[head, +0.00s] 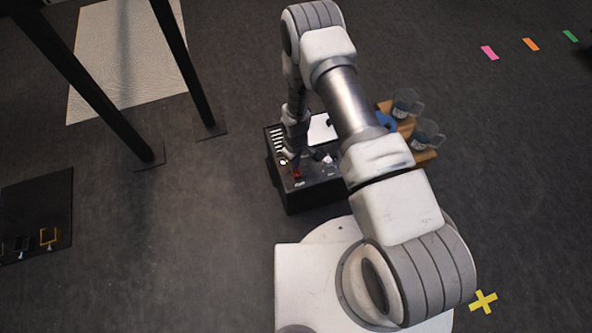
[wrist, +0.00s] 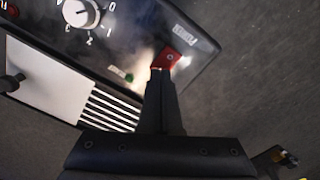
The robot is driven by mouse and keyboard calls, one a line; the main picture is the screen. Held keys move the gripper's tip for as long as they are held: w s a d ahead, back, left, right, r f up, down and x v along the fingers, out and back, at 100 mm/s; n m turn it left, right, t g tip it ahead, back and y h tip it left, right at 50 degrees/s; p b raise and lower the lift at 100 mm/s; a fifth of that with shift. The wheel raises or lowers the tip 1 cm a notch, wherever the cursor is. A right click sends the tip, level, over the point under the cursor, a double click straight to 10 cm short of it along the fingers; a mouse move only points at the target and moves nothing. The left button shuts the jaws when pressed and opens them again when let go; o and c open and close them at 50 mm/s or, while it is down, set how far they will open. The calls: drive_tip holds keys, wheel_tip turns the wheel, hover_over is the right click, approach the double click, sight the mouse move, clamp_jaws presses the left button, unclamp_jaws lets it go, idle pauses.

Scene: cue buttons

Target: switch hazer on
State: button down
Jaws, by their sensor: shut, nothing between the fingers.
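The hazer is a black box (head: 315,195) on the floor in front of my base, with a control panel on top. A red rocker switch (wrist: 170,57) beside the word POWER shows in the wrist view, and a red spot also shows on the box in the head view (head: 297,175). My gripper (wrist: 161,72) is shut and empty, with its fingertips at the near edge of the red switch; I cannot tell whether they touch it. A white dial with numbers (wrist: 80,13) sits to the upper left. A small green mark (wrist: 122,76) lies between dial and fingers.
White slots (wrist: 108,108) and a pale panel (wrist: 45,75) are on the box top. A wooden stand with glass mugs (head: 425,135) is just right of the box. Black posts (head: 130,135) stand left. A black board (head: 35,215) lies far left. Floor left of the box is clear.

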wheel_tip(320, 180, up, 6)
drive_tip(key=p, duration=0.3)
drive_tip(key=shift+f, duration=0.2)
idle(0.5)
